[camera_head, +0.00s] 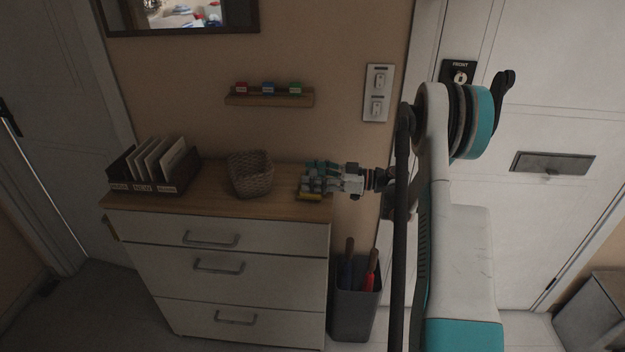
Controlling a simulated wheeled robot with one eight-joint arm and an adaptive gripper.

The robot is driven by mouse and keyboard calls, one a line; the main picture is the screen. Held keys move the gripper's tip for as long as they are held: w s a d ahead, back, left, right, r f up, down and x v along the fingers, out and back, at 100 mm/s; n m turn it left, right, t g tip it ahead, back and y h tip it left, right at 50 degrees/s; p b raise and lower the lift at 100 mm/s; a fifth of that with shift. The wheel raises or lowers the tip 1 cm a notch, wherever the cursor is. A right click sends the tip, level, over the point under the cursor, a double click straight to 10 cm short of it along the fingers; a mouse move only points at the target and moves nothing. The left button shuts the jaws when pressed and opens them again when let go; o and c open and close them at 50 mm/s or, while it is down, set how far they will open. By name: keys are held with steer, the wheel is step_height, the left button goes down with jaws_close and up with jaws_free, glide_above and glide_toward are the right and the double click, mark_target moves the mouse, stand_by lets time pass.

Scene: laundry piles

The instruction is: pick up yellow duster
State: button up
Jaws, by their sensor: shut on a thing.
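The yellow duster (310,197) shows as a small yellow strip at the right end of the wooden top of the white dresser (225,204), near its front edge. My gripper (312,183) reaches in from the right, low over the dresser top, and is shut on the duster. Its fingers hide most of the duster. I cannot tell whether the duster still touches the wood.
A woven basket (250,175) stands just left of my gripper. A letter holder (153,168) is further left. A small shelf (269,97) and a switch plate (376,93) are on the wall. A grey bin (355,312) with handles sticking out stands right of the dresser.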

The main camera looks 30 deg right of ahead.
mark_target(312, 173)
step_height(312, 173, up, 18)
steer(key=r+p, duration=0.1)
steer(key=p, duration=0.5)
steer(key=w+a+f+m+t+h, duration=0.2)
steer(key=w+a+m+h, duration=0.15)
steer(key=a, duration=0.25)
steer(key=w+a+f+m+t+h, duration=0.2)
steer(key=w+a+t, duration=0.1)
steer(key=w+a, duration=0.3)
steer(key=s+a+m+t+h, duration=0.2)
steer(key=s+a+m+h, duration=0.3)
steer(key=a+h, duration=0.2)
steer(key=shift+a+h, duration=0.35)
steer(key=shift+h, duration=0.6)
steer(key=shift+w+f, duration=0.1)
steer(key=shift+a, duration=0.1)
